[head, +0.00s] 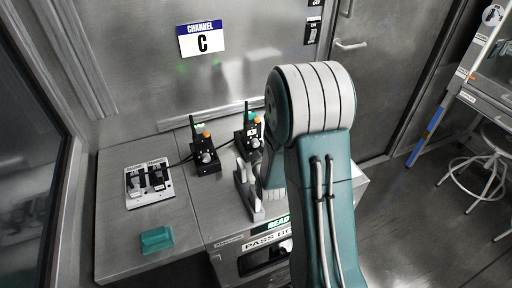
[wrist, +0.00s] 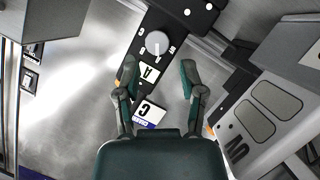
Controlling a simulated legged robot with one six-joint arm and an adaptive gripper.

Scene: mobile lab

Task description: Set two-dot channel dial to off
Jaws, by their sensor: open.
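In the wrist view a black channel box has a round grey dial (wrist: 157,43) with a pale pointer mark and small letters around it. Two white dots show on the box (wrist: 172,22) beyond the dial. A white label with an A is on the box, nearer me. My gripper (wrist: 159,70) is open and empty, its fingertips on either side of the line to the dial, with the dial just beyond them. In the head view my gripper (head: 248,185) is beside the right black box (head: 250,136), which my arm partly hides. I cannot read the dial setting surely.
A second black box (head: 205,156) with an antenna and orange top stands to the left. A switch panel (head: 149,184) and a teal block (head: 157,239) are on the metal bench (head: 125,235). A Channel C sign (head: 202,39) is on the wall behind.

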